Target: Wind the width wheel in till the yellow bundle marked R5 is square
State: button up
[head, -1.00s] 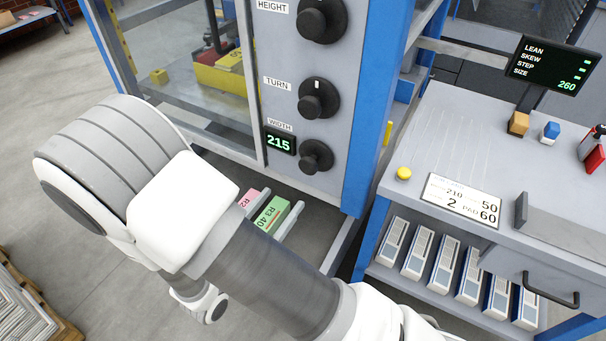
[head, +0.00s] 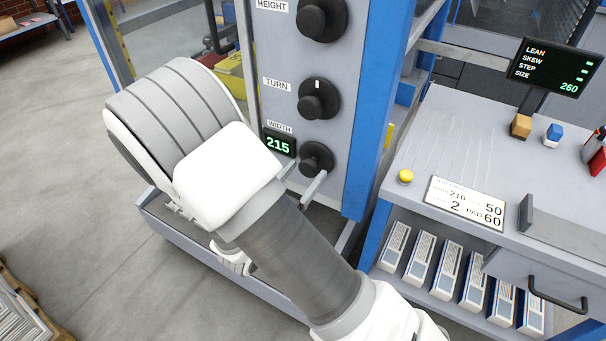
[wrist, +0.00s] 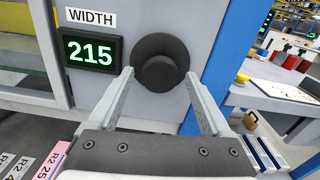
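The black width wheel (wrist: 160,74) is on the grey panel under a WIDTH label, beside a green display (wrist: 91,52) reading 215. The wheel also shows in the head view (head: 317,159). My gripper (wrist: 159,75) is open, its two fingers pointing at the wheel, one tip at each side of the hub; I cannot tell whether they touch it. A yellow bundle (head: 231,64) shows behind the machine's glass in the head view, mostly hidden by my arm; its mark is unreadable and its squareness cannot be judged.
HEIGHT (head: 320,18) and TURN (head: 318,99) knobs sit above the wheel. A screen (head: 556,68) lists LEAN, SKEW and STEP with green marks and SIZE 260. A blue post (head: 373,110) stands right of the panel. A pink strip (wrist: 52,160) lies low left.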

jog(key=c, duration=1.2)
jog(key=shift+m, duration=0.4)
jog(key=m+b, duration=0.2)
jog(key=m, duration=0.2)
jog(key=shift+f+b, duration=0.15)
jog(key=shift+b, duration=0.2)
jog(key=shift+m+b, duration=1.25)
jog(key=shift+m, duration=0.75)
jog(key=o, duration=1.4)
